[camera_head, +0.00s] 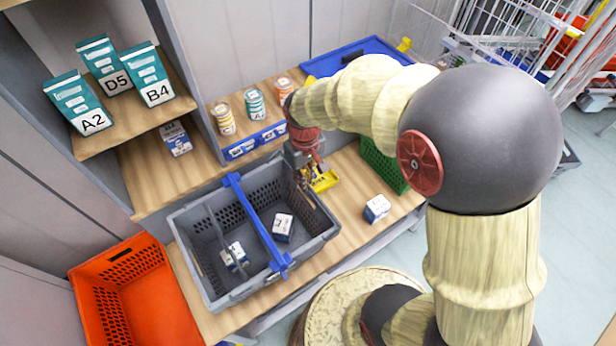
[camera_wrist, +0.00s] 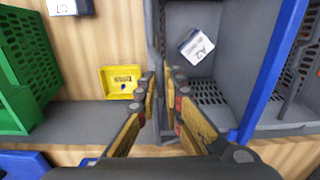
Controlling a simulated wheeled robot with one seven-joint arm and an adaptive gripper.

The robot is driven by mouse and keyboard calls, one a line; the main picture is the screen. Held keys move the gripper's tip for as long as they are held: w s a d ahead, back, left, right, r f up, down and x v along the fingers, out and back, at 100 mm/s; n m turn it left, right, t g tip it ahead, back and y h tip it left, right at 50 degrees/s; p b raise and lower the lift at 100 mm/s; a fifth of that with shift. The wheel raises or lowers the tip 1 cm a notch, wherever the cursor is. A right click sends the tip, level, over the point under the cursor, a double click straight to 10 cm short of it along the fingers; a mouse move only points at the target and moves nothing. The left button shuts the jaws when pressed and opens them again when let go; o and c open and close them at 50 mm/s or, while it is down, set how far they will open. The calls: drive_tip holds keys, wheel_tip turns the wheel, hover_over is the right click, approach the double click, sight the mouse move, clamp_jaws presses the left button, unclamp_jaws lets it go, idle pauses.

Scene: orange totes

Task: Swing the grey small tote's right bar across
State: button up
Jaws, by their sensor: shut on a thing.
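The grey small tote (camera_head: 190,272) stands on the wooden bench. A blue bar (camera_head: 254,222) lies across its middle from the back rim to the front rim; it also shows at the right of the wrist view (camera_wrist: 272,70). A thinner grey bar-like piece (camera_head: 222,236) is left of it. My gripper (camera_head: 308,176) is at the tote's right side, low over its back part. In the wrist view its fingers (camera_wrist: 163,80) are closed around a thin grey edge there. I cannot tell whether this edge is a bar or the rim.
Small white-and-blue boxes lie in the tote, one (camera_head: 283,227) right of the blue bar and one (camera_head: 234,256) left. A yellow tray (camera_head: 324,182) and green crate (camera_head: 384,166) are close right. A loose box (camera_head: 377,208) is on the bench. An orange tote (camera_head: 140,295) stands left.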

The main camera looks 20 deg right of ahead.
drive_tip(key=shift+s+a, duration=0.1)
drive_tip(key=shift+a, duration=0.1)
drive_tip(key=shift+s+a+r+p, duration=0.2)
drive_tip(key=shift+a+r+p, duration=0.1)
drive_tip(key=shift+a, duration=0.45)
drive_tip(key=shift+s+a, duration=0.15)
drive_tip(key=shift+a, duration=0.65)
drive_tip(key=shift+s+a+f, duration=0.15)
drive_tip(key=shift+s+a, duration=0.05)
drive_tip(key=shift+a, duration=0.55)
